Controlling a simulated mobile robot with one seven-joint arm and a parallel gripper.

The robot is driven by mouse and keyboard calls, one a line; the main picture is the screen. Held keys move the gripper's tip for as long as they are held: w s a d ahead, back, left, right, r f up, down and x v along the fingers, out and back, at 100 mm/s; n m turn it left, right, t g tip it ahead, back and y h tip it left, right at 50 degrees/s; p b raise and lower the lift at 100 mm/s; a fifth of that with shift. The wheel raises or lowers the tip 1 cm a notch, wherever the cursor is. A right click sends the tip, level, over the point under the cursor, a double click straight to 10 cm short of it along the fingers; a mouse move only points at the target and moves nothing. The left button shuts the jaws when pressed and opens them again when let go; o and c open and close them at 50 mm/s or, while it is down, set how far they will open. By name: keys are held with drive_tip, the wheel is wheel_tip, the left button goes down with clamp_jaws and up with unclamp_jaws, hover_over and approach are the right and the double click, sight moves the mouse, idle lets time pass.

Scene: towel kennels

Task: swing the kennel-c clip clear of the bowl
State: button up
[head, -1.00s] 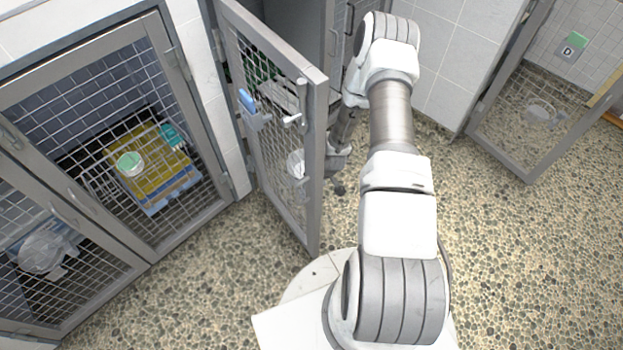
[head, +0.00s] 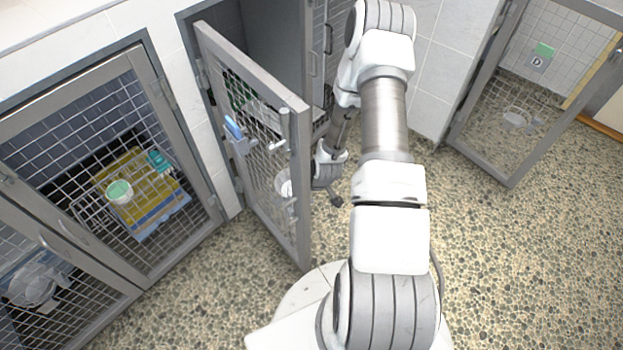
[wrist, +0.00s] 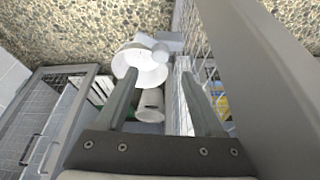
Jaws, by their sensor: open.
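The middle kennel's open mesh door (head: 303,185) stands out toward me; I can read no letter on it, so I cannot confirm it is kennel C. A white bowl (head: 283,184) shows through its lower mesh, and also in the wrist view (wrist: 146,70). A grey fitting (wrist: 170,41) beside the bowl's rim may be the clip; whether they touch is unclear. My gripper (wrist: 160,76) is open, its fingers pointing toward the bowl, with a pale cylinder (wrist: 150,106) in view between them. In the head view my gripper (head: 335,198) is just right of the door's edge.
A closed kennel at left holds a yellow towel (head: 140,187) and a green-topped cup (head: 119,191). The pebbled floor (head: 490,270) is clear at front right.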

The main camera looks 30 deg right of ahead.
drive_tip(key=p+v, duration=0.2)
drive_tip(key=v, duration=0.6)
drive_tip(key=shift+s+r, duration=0.15)
drive_tip(key=shift+r, duration=0.25)
drive_tip(key=shift+s, duration=0.1)
